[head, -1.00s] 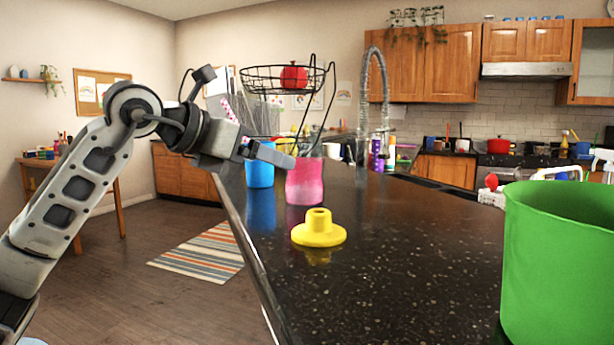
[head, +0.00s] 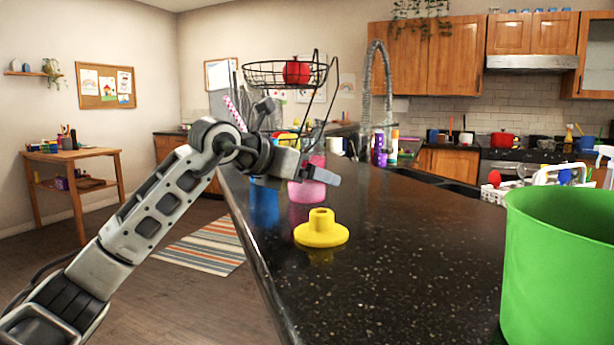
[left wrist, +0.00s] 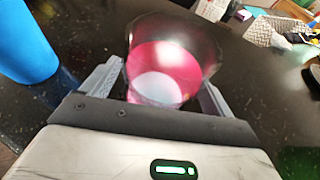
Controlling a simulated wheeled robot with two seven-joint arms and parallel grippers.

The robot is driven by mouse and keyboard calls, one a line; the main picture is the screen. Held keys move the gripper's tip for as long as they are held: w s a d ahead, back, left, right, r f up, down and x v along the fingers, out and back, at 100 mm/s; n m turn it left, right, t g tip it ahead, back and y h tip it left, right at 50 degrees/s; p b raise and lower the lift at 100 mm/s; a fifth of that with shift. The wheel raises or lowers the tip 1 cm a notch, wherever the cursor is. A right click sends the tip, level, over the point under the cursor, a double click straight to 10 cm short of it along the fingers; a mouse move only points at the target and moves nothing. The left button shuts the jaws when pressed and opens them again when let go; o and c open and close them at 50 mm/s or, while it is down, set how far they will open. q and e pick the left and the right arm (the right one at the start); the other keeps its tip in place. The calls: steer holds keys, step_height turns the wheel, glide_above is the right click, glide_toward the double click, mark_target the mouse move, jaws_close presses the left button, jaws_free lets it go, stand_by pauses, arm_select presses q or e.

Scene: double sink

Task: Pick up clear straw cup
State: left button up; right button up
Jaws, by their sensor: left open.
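A see-through cup with a pink lower part (head: 306,192) stands on the dark counter, partly hidden behind my left gripper in the head view. In the left wrist view the cup (left wrist: 165,62) sits between the two fingers, with its open rim facing the camera. I see no straw in it. My left gripper (head: 312,178) is open, with one finger on each side of the cup; it also shows in the left wrist view (left wrist: 160,80). I cannot tell whether the fingers touch the cup. My right gripper is in neither view.
A blue cup (head: 264,205) stands close left of the pink cup, also in the left wrist view (left wrist: 27,45). A yellow flanged piece (head: 321,235) lies nearer. A wire basket (head: 275,86) rises behind. A large green container (head: 560,270) stands at right. The middle counter is clear.

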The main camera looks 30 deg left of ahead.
arm_select(q)
steer(key=c, duration=1.2)
steer(key=shift+r, duration=0.15)
